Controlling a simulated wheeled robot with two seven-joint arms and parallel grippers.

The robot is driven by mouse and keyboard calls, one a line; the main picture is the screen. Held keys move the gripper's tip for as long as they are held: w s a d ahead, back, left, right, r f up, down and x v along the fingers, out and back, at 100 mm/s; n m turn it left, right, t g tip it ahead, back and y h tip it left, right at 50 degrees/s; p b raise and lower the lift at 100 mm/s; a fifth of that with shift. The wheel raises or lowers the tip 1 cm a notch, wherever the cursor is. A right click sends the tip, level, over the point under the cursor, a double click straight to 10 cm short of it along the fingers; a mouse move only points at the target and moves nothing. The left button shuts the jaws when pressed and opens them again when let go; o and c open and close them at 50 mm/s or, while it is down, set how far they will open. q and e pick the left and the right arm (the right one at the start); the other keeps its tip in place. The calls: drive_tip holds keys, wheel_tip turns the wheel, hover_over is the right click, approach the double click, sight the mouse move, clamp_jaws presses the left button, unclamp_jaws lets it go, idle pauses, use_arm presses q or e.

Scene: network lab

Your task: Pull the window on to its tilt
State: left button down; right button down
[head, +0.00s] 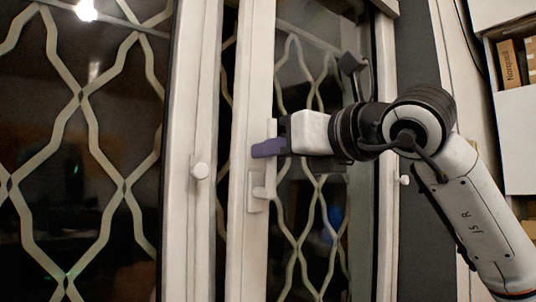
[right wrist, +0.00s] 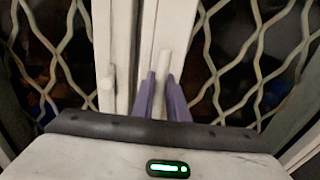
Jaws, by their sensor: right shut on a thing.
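The window sash (head: 246,90) is a white frame with dark glass, standing in the middle of the head view. Its white handle (head: 259,192) is on the sash's left upright, with its upper part hidden by my gripper. My right gripper (head: 268,148) comes in from the right and has purple fingers. In the right wrist view the fingers stand on both sides of the upright white handle (right wrist: 165,62), shut on it. A dark strip shows between this sash and the white frame to its left, wider toward the top. My left gripper is not in view.
Pale lattice bars (head: 82,95) show behind the glass. White shelving with a brown box (head: 510,64) stands at far right, near my right arm.

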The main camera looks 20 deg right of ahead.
drive_tip(key=shift+r+b+v, duration=0.15)
drive_tip(key=shift+b+v, duration=0.2)
drive_tip(key=shift+v, duration=0.55)
drive_tip(key=shift+r+b+v, duration=0.15)
drive_tip(key=shift+b+v, duration=0.2)
drive_tip(key=shift+v, duration=0.55)
drive_tip(key=c, duration=1.4)
unclamp_jaws()
drive_tip(key=shift+o, duration=0.2)
drive_tip(key=b+v, duration=0.2)
drive_tip(key=v, duration=0.8)
drive_tip(key=shift+f+b, duration=0.25)
drive_tip(key=shift+b, duration=0.1)
drive_tip(key=shift+w, duration=0.1)
